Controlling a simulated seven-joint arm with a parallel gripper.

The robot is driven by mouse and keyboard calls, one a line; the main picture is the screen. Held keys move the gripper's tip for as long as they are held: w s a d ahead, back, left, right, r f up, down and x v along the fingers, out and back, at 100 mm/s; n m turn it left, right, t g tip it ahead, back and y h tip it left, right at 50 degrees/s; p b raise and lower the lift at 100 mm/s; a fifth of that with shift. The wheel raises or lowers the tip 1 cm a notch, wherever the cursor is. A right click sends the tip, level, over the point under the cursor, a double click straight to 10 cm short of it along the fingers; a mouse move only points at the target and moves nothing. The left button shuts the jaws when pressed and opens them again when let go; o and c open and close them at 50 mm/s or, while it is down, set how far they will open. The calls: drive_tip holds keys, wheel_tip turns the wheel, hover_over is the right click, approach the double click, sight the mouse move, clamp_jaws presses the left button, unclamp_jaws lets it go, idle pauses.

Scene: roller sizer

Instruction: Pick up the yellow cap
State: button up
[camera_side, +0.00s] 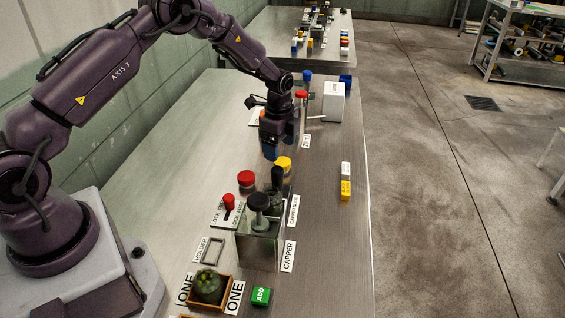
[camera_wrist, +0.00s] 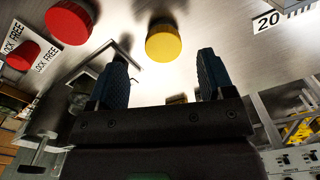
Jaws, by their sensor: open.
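The yellow cap (camera_side: 284,162) is a round cap on the metal table, behind the capper in the side view. In the wrist view the yellow cap (camera_wrist: 163,43) lies beyond the fingertips, roughly centred between them and a little to the left. My gripper (camera_side: 270,152) is above and just left of the cap in the side view. In the wrist view my gripper (camera_wrist: 165,75) has its two blue fingers wide apart with nothing between them. The gripper is apart from the cap.
A red cap (camera_side: 246,178) lies left of the yellow one. The capper (camera_side: 258,245), with its black knob, and a red-knobbed lever (camera_side: 229,202) stand nearer the camera. A white box (camera_side: 334,102) stands farther back. The table's right part is mostly clear, except for white and yellow blocks (camera_side: 345,188).

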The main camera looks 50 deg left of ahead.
sight(281, 161)
drive_tip(key=f, duration=0.4)
drive_tip(key=shift+w+f, duration=0.2)
drive_tip(key=shift+c, duration=0.4)
drive_tip(key=c, duration=0.9)
